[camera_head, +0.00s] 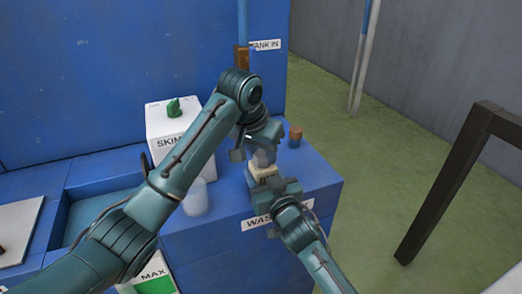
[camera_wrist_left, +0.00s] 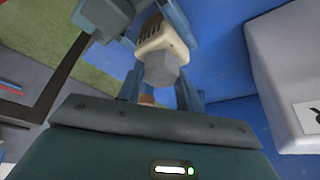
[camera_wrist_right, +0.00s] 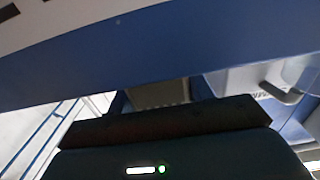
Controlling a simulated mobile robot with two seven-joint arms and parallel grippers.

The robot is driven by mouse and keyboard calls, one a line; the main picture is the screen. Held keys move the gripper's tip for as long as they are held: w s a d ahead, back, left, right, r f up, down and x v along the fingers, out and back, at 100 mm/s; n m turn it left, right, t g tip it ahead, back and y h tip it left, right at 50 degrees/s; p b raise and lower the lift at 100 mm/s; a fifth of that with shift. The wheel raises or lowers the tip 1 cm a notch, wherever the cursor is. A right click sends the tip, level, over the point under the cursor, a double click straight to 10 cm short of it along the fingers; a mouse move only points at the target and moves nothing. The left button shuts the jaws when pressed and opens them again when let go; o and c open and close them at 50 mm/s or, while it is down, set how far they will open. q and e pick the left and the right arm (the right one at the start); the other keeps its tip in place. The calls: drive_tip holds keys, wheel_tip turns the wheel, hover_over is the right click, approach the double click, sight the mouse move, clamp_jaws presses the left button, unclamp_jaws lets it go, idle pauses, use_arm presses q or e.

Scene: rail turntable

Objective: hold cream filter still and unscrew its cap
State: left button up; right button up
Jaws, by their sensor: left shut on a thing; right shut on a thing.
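The cream filter (camera_head: 262,172) is between my two grippers above the blue counter. It has dark slots in the left wrist view (camera_wrist_left: 160,38). Its grey faceted cap (camera_wrist_left: 162,70) faces my left gripper; in the head view the cap (camera_head: 263,157) is partly covered. My left gripper (camera_wrist_left: 160,92) is shut on the cap, one finger on each side. My right gripper (camera_head: 268,184) is shut on the filter body from the front. The right wrist view shows only a dim slotted part of the filter (camera_wrist_right: 158,94) between the fingers.
A white box (camera_head: 170,120) marked SKIM with a green knob (camera_head: 173,106) stands left of the grippers. A translucent cup (camera_head: 196,199) and a brown peg (camera_head: 296,136) are on the blue counter (camera_head: 322,175). A dark frame (camera_head: 450,180) stands right over open green floor.

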use_arm(q)
drive_tip(key=n, duration=0.2)
drive_tip(key=n+y, duration=0.1)
drive_tip(key=n, duration=0.1)
drive_tip(key=shift+d+t+y, duration=0.1)
drive_tip(key=shift+t+y, duration=0.2)
drive_tip(key=shift+s, duration=0.1)
drive_tip(key=n, duration=0.1)
drive_tip(key=n+y, duration=0.1)
drive_tip(key=n, duration=0.2)
drive_tip(key=shift+d+y, duration=0.25)
drive_tip(key=shift+y, duration=0.05)
drive_tip(key=shift+n+y, duration=0.4)
drive_tip(key=shift+n, duration=0.8)
drive_tip(key=n+g+y, duration=0.1)
drive_tip(key=n, duration=0.2)
drive_tip(key=shift+d, duration=0.1)
drive_tip(key=n, duration=0.3)
drive_tip(key=shift+f+g+y, duration=0.1)
drive_tip(key=shift+g+y, duration=0.3)
drive_tip(key=o, duration=1.2)
drive_tip(key=shift+w, duration=0.2)
drive_tip(key=shift+c, duration=0.2)
